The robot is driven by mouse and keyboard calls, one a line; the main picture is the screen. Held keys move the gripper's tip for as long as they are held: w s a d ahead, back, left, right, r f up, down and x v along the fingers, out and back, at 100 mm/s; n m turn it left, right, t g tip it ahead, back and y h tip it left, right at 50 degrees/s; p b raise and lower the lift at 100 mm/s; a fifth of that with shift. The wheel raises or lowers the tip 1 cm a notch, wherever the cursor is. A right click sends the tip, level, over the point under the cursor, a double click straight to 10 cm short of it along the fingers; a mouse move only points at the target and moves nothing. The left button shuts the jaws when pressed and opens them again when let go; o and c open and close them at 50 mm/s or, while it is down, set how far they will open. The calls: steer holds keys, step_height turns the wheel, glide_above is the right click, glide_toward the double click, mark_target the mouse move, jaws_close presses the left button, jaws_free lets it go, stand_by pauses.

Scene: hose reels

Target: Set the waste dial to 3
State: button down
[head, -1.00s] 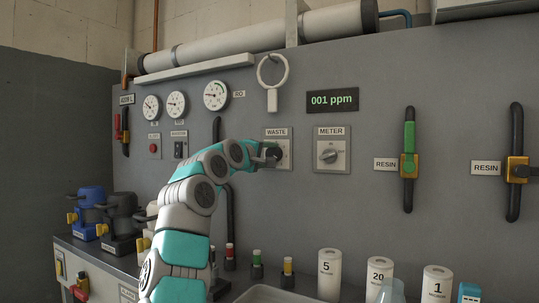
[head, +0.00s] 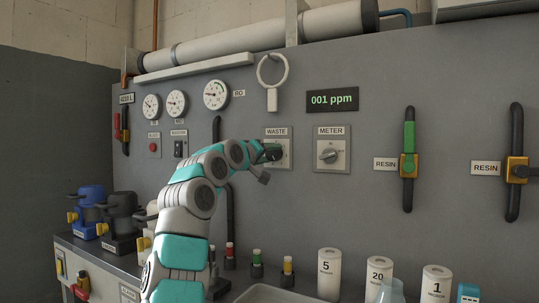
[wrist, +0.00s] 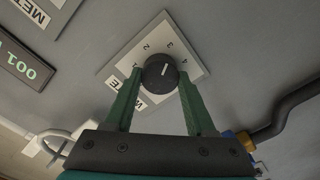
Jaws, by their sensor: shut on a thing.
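The waste dial (wrist: 161,72) is a round black knob with a white pointer line on a pale, numbered plate (wrist: 192,48). In the wrist view the plate appears turned, and the pointer line points up and slightly right, roughly toward the 3. In the head view my gripper (head: 270,153) is at the waste plate (head: 285,140) and hides most of the dial.
The meter dial (head: 329,156) sits on its own plate just right of the waste plate. A display (head: 332,101) reads 001 ppm. A ring handle (head: 272,80) hangs above. Bottles and canisters (head: 330,272) stand on the counter below.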

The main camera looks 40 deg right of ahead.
stand_by(0.3)
steer(key=shift+c, duration=1.2)
jaws_free()
steer(key=b+v, duration=0.2)
steer(key=v, duration=0.6)
steer(key=shift+d, duration=0.1)
